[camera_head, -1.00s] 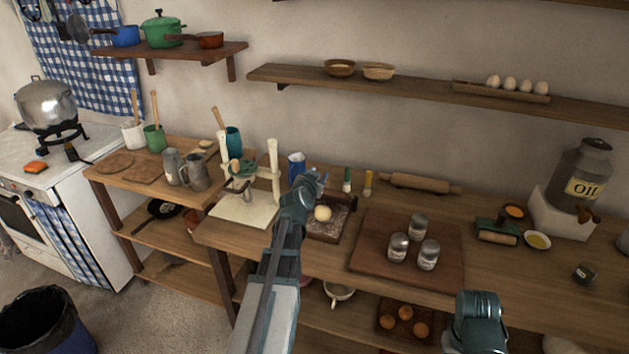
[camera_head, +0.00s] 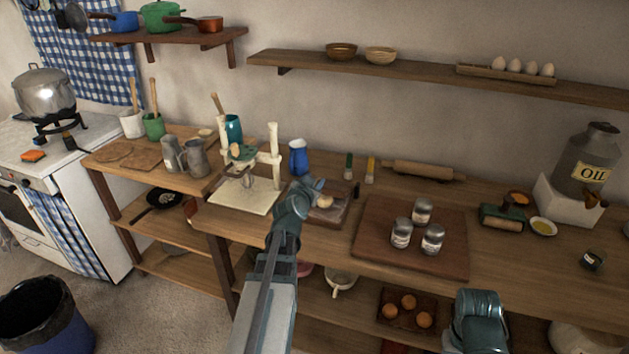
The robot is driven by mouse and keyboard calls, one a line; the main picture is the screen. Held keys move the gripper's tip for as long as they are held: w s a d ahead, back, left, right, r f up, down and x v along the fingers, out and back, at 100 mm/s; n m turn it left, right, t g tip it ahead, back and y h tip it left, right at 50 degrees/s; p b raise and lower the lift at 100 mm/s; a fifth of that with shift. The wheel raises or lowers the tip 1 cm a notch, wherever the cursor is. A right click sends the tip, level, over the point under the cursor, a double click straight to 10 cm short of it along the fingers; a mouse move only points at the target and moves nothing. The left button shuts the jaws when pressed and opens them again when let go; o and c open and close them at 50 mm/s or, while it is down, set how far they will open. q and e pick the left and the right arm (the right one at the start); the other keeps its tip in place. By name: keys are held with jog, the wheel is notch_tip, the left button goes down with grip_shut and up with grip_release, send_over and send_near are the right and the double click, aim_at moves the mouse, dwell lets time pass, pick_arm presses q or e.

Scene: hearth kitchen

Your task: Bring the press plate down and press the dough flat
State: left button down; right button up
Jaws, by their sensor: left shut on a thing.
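The dough (camera_head: 325,202) is a small pale ball at a dark floured board (camera_head: 347,191) in the middle of the counter. My left gripper (camera_head: 319,194) is shut on the dough and partly hides it. The press (camera_head: 275,158) stands left of the gripper, with two cream posts on a pale base (camera_head: 241,196). No dough shows on the base. Only a teal part of my right arm shows at the bottom right; its gripper is out of view.
A blue jug (camera_head: 298,157) stands behind the gripper, between press and brushes. Several shakers (camera_head: 401,233) stand on a wooden board (camera_head: 371,247) to the right. A rolling pin (camera_head: 424,170) lies at the back. Metal jugs (camera_head: 195,159) stand left of the press.

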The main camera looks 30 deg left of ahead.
pick_arm(q)
jog(key=shift+s, duration=0.15)
jog(key=c, duration=0.9)
grip_release()
jog(key=o, duration=0.4)
jog(key=shift+s+r, duration=0.15)
jog(key=shift+r, duration=0.05)
jog(key=shift+o, duration=0.2)
jog(key=shift+f, duration=0.1)
pick_arm(e)
jog(key=shift+s, duration=0.1)
